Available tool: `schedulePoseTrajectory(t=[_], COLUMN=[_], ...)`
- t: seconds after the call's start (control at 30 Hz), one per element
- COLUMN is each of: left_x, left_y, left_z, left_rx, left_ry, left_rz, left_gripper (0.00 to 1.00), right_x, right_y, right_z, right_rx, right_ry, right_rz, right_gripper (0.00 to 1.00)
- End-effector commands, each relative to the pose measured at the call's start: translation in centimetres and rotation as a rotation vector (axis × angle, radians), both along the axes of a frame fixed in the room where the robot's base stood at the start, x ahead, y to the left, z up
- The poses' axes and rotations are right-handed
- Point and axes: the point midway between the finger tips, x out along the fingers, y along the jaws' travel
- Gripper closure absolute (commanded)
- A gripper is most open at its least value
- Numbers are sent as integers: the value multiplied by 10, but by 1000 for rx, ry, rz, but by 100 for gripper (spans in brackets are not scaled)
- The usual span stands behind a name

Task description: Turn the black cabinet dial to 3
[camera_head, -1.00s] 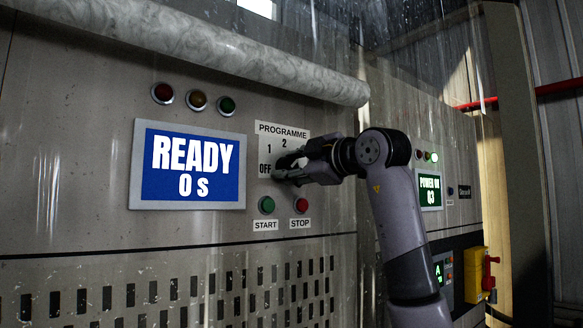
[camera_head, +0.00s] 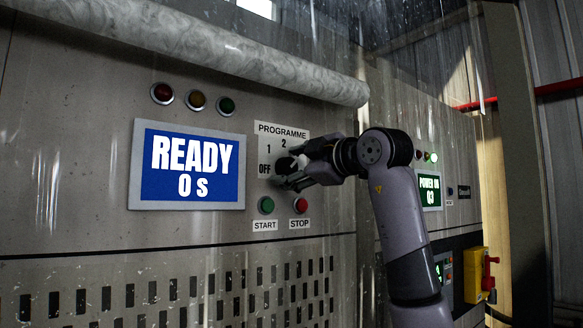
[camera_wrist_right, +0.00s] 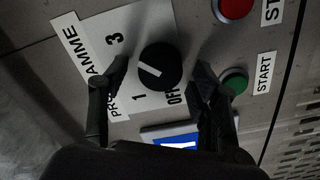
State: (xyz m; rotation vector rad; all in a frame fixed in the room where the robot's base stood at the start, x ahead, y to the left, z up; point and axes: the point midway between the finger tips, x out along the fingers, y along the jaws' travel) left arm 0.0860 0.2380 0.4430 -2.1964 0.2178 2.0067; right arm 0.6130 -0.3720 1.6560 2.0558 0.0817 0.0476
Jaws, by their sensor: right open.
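The black dial (camera_head: 284,165) is on the white PROGRAMME plate (camera_head: 265,138), partly hidden by my right gripper (camera_head: 293,172) in the head view. In the right wrist view the round dial (camera_wrist_right: 162,60) shows a white line on its face, slanting toward the left finger. The labels 1, 3 and OFF show around it; 2 is hidden there but shows in the head view. My right gripper (camera_wrist_right: 162,74) is open, with one finger on each side of the dial and visible gaps between. My left gripper is not in view.
A green START button (camera_head: 266,205) and a red STOP button (camera_head: 300,205) sit just below the dial. A screen (camera_head: 190,165) reading READY 0 s is to the left. A thick grey pipe (camera_head: 200,45) runs above the panel.

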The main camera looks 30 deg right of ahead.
Motion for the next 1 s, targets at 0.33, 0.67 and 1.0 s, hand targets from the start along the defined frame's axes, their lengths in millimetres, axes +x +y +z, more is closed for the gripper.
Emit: schedulePoseTrajectory(t=[0.33, 0.67, 1.0], left_x=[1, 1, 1], left_y=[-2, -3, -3], left_z=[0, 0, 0], left_rx=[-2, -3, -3], left_ry=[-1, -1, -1], left_rz=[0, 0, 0], left_gripper=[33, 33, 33], right_x=[-65, -112, -116], right_y=[-6, -9, -9], right_z=[0, 0, 0], right_rx=[-2, 0, 1], right_ry=[-3, 0, 1], right_rz=[-3, -1, 0], right_gripper=[44, 44, 44])
